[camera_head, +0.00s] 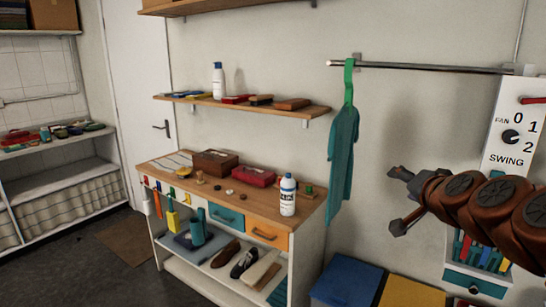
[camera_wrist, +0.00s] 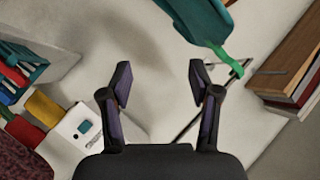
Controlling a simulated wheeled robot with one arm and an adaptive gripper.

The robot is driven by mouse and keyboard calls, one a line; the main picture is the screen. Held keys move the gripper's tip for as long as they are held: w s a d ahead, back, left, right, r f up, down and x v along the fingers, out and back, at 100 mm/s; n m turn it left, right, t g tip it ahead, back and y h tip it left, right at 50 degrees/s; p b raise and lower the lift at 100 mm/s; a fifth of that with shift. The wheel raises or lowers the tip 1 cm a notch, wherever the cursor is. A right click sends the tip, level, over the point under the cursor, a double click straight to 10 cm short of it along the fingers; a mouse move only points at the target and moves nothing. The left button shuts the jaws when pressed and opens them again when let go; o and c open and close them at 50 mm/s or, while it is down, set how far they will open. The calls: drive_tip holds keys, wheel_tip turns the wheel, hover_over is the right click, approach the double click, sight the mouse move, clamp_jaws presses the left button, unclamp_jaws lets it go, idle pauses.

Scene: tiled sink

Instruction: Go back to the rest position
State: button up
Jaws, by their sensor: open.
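My gripper (camera_head: 396,200) is at the right in the head view, in front of the wall, with its fingers pointing left. In the wrist view my gripper (camera_wrist: 160,85) has its two dark fingers spread wide with nothing between them. A teal garment (camera_head: 342,150) hangs by a green hanger (camera_head: 349,80) from a metal rail (camera_head: 430,67), to the left of my gripper and apart from it. The garment (camera_wrist: 195,18) and the green hanger (camera_wrist: 222,58) also show at the top of the wrist view.
A wooden-topped bench (camera_head: 240,195) holds boxes and a white bottle (camera_head: 288,195). A wall shelf (camera_head: 240,104) is above it. A blue box (camera_head: 346,282) and a yellow box (camera_head: 408,292) stand low near my arm. A switch panel (camera_head: 512,130) is behind my arm.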

drive_tip(key=s+a+f+n+g+y, duration=0.4)
drive_tip(key=s+a+f+n+g, duration=0.35)
drive_tip(key=s+a+f, duration=0.65)
drive_tip(key=s+f+n+g+h, duration=0.1)
drive_tip(key=s+f+g, duration=0.3)
drive_tip(key=s, duration=0.6)
drive_tip(key=s+f+n+g+h, duration=0.1)
drive_tip(key=s+f+g, duration=0.3)
drive_tip(key=s, duration=0.6)
wheel_tip(320, 180, down, 2)
drive_tip(key=shift+a+f+g+h, duration=0.1)
drive_tip(key=shift+a+g+h, duration=0.1)
drive_tip(key=shift+g+h, duration=0.25)
